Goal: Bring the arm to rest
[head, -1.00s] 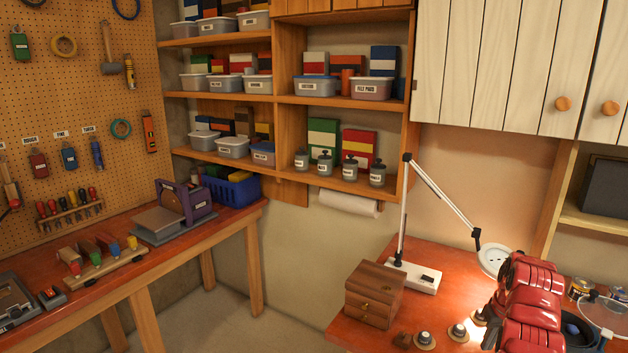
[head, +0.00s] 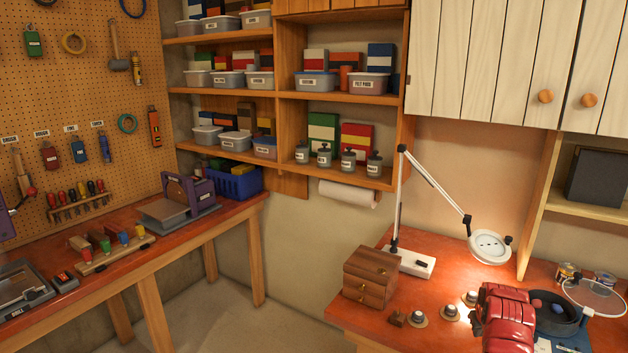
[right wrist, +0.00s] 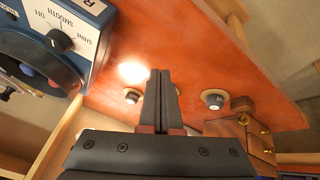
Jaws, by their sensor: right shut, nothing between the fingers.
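My right arm, with red covers (head: 507,315), comes up at the lower right of the head view over the red-topped bench (head: 450,262). In the right wrist view my right gripper (right wrist: 160,73) is shut, its two dark fingers pressed together with nothing between them. The fingers point over the bench top, among small round knobbed pieces (right wrist: 213,99). Whether the fingertips touch the bench I cannot tell. My left gripper is not in view.
A white magnifier lamp (head: 489,246) and a small wooden drawer chest (head: 370,278) stand on the bench. A blue machine with a dial (right wrist: 60,40) is close beside the gripper. The left bench (head: 105,275) holds tools. Floor between the benches is clear.

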